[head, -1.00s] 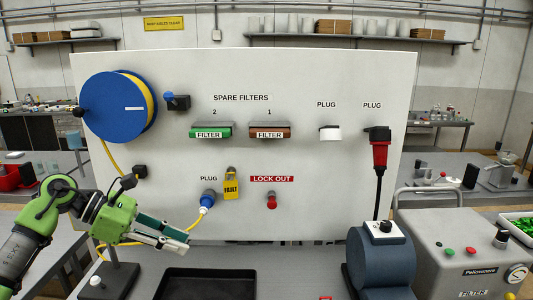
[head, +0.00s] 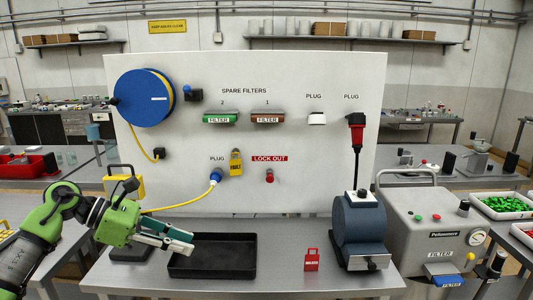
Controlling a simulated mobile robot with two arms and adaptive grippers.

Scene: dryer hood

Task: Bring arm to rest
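My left gripper (head: 192,243) is green with two long fingers and reaches in from the lower left. It is level, in front of the white panel (head: 280,190) and over the left end of the black tray (head: 240,267). Its two fingers look apart, with nothing seen between them. My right gripper is not in view.
A yellow cable (head: 180,206) runs behind my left gripper to the blue plug (head: 215,176). Bench space between tray and motor is mostly clear.

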